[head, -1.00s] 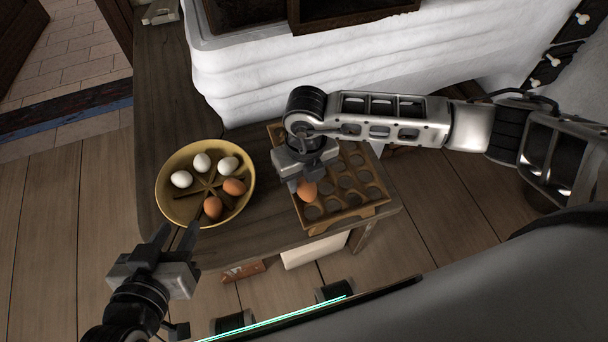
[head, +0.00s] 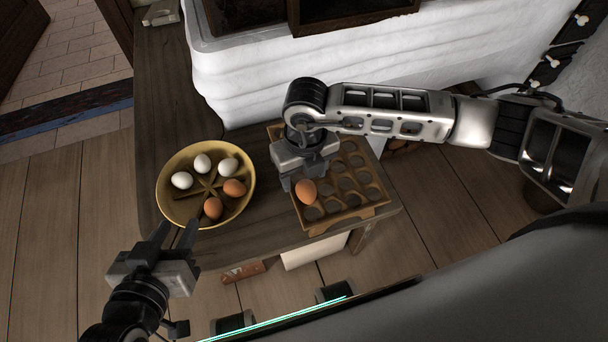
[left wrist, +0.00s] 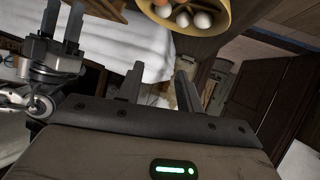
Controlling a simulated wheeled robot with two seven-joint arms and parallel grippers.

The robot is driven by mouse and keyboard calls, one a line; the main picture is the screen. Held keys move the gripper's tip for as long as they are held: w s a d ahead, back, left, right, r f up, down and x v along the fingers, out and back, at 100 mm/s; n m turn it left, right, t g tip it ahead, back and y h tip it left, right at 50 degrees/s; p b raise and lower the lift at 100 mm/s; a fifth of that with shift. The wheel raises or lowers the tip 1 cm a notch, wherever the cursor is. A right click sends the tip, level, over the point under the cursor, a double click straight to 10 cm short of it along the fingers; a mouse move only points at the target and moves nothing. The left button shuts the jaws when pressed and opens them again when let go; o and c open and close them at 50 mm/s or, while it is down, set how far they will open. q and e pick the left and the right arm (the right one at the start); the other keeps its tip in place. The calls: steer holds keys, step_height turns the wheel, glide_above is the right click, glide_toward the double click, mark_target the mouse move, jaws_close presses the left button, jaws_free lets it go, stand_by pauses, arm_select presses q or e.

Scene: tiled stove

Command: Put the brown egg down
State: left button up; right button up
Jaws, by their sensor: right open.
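A brown egg (head: 306,191) sits upright in a hollow near the left front of the wooden egg tray (head: 359,212). My right gripper (head: 296,181) is open just behind and above the egg, apart from it as far as I can tell. My left gripper (head: 176,235) is open and empty in front of the yellow bowl (head: 163,205). The left wrist view shows its two fingers (left wrist: 160,85) apart with nothing between them. The right gripper also shows there (left wrist: 62,25).
The divided bowl holds three white eggs (head: 202,164) and two brown eggs (head: 223,199). Bowl and tray stand on a dark wooden bench (head: 160,90) against the white stove (head: 240,100). Bare bench lies between bowl and tray.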

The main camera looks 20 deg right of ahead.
step_height(320, 180, up, 10)
steer(key=s+a+r+g+y, duration=0.3)
steer(key=s+a+y, duration=0.3)
steer(key=a, duration=0.2)
steer(key=s+a+r+g+y, duration=0.35)
steer(key=s+a+y, duration=0.3)
steer(key=a, duration=0.25)
step_height(320, 180, up, 11)
steer(key=w+m+t+y, duration=0.3)
steer(key=m+t+y, duration=0.4)
steer(key=y, duration=0.3)
steer(key=m+t+h, duration=1.5)
steer(key=m+h, duration=0.2)
steer(key=m, duration=0.9)
glide_above(305, 181)
steer(key=s, duration=0.2)
step_height(305, 181, down, 14)
arm_select(q)
steer(key=shift+s+a+p, duration=0.1)
steer(key=shift+s+p, duration=0.05)
steer(key=shift+p, duration=0.3)
arm_select(e)
steer(key=s+d+f+m+g+h, duration=0.1)
steer(key=s+d+f+m+g, duration=0.1)
steer(key=s+f+g, duration=0.2)
step_height(305, 181, down, 4)
steer(key=shift+s+d+r+m+h, duration=0.15)
steer(key=shift+s+m+h, duration=0.25)
steer(key=shift+s, duration=0.6)
